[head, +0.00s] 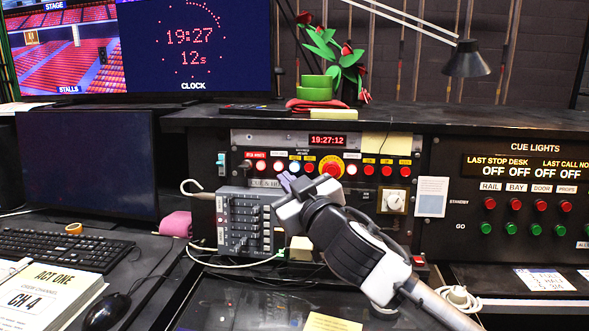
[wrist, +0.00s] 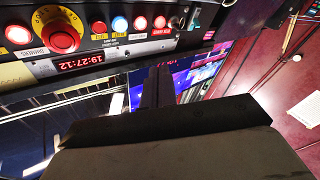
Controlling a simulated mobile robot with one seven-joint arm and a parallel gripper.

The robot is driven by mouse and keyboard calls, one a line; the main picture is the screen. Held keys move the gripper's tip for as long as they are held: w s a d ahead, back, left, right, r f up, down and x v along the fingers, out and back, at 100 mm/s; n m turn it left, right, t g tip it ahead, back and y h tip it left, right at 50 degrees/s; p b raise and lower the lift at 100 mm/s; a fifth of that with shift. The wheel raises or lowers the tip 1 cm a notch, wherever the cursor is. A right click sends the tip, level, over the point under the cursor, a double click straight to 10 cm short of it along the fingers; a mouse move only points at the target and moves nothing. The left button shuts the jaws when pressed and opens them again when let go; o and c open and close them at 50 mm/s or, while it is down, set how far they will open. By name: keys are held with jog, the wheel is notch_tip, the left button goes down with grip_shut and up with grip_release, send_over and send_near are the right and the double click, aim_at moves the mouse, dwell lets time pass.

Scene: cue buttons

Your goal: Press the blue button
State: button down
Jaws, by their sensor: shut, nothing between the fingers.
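The blue button (head: 295,167) is a small lit round button in the row on the panel, left of the big red mushroom button in the head view. In the wrist view, the blue button (wrist: 119,24) glows near the top, between reddish lit buttons, with the panel upside down. My gripper (head: 284,181) is shut and empty, just below and slightly left of the blue button in the head view. In the wrist view, the gripper's dark fingers (wrist: 158,72) end below the button row, apart from the blue button. Their depth from the panel is hard to tell.
The red mushroom button (head: 331,168) on its yellow disc is close beside the blue button. A grey fader box (head: 243,222) stands below the row, near my gripper. A yellow note (head: 388,144) and a desk lamp (head: 467,62) are to the right.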

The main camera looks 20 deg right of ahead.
aim_at(295, 167)
jog(key=shift+w+d+f+p, duration=0.2)
jog(key=shift+w+d, duration=0.35)
jog(key=shift+w, duration=0.8)
jog(key=shift+w+d+f+p, duration=0.1)
jog(key=shift+w+d+f, duration=0.15)
jog(key=shift+w+d, duration=0.75)
jog(key=shift+w+d+f+p, duration=0.1)
jog(key=shift+w+d+f, duration=0.1)
jog(key=shift+w, duration=1.5)
jog(key=shift+w, duration=0.1)
jog(key=shift+w+d+p, duration=0.1)
jog(key=shift+w+p, duration=0.2)
jog(key=shift+p, duration=0.05)
jog(key=shift+w+d+f, duration=0.1)
jog(key=shift+w+d, duration=0.1)
jog(key=shift+w, duration=0.15)
jog(key=shift+s+a, duration=0.3)
jog(key=shift+s, duration=0.45)
